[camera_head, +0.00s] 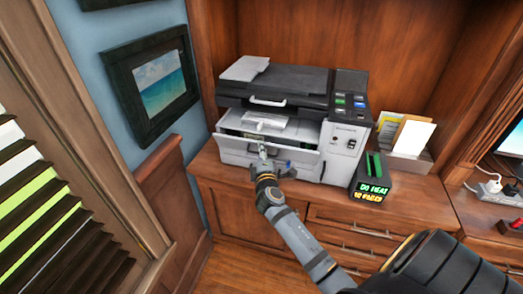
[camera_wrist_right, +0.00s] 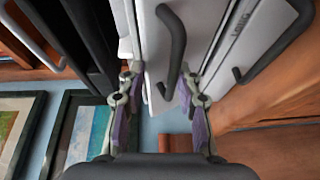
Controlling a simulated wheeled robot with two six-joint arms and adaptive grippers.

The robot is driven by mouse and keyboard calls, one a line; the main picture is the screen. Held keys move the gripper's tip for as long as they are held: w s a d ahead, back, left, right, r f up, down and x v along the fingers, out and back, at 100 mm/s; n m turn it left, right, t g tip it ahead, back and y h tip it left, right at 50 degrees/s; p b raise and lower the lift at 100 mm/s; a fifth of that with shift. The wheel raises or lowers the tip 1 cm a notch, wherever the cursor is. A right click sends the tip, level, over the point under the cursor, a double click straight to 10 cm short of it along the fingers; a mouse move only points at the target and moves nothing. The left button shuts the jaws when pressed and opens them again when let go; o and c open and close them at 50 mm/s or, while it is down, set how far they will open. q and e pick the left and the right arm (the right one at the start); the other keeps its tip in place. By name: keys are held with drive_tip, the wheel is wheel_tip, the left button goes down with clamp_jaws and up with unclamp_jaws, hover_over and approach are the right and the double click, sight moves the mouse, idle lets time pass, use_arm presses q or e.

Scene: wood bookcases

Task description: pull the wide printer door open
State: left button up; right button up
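The printer (camera_head: 345,142) stands on a wooden cabinet in the head view. Its wide front door (camera_head: 232,148) leans out at the top, partly open, with the pale inside showing behind it. My right gripper (camera_head: 263,153) is at the middle of this door and covers part of its front. In the right wrist view, the fingers of my right gripper (camera_wrist_right: 160,88) are spread apart. The pale door (camera_wrist_right: 158,70) and its dark curved handle (camera_wrist_right: 178,45) show between them. I cannot tell whether a finger touches the handle. My left gripper is not in view.
A small dark device with lit text (camera_head: 371,182) stands right of the printer, by a paper holder (camera_head: 409,160). Cabinet drawers (camera_head: 345,232) lie below. A framed picture (camera_head: 160,85) hangs on the wall to the left. The space in front of the printer is free except for my arm.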

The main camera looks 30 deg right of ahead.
drive_tip(key=f+b+v, duration=0.2)
drive_tip(key=v, duration=0.9)
drive_tip(key=shift+s+a+f+b, duration=0.2)
drive_tip(key=shift+s+f+b, duration=0.1)
drive_tip(key=shift+s+f, duration=0.1)
idle(0.7)
